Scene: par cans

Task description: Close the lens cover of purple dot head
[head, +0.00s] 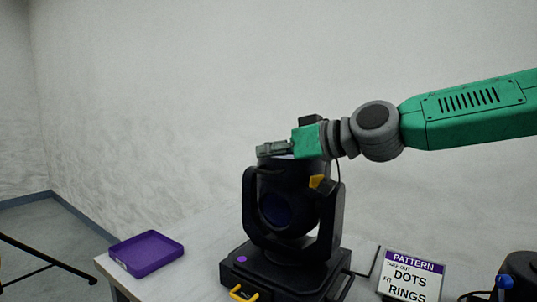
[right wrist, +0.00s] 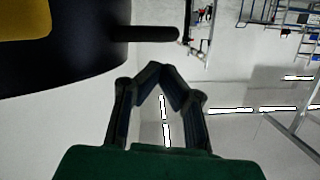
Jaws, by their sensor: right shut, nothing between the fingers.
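The purple dot head is a black moving-head light (head: 297,185) in a yoke on a black base, with a purple dot (head: 242,259) on the base's front. Its round dark-blue lens (head: 277,210) faces forward and down and shows uncovered. I cannot clearly make out the lens cover. My right gripper (head: 262,150) is shut and empty at the top of the head, pointing left; contact is unclear. In the right wrist view its fingertips (right wrist: 160,70) meet below a short black rod (right wrist: 152,33) sticking out from a dark body. My left gripper is not in view.
The light stands on a pale table (head: 190,270). A purple tray (head: 146,253) lies at the table's left. A sign (head: 411,276) reading PATTERN, DOTS, RINGS stands to the right, beside another black object (head: 520,270). The air left of the light is free.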

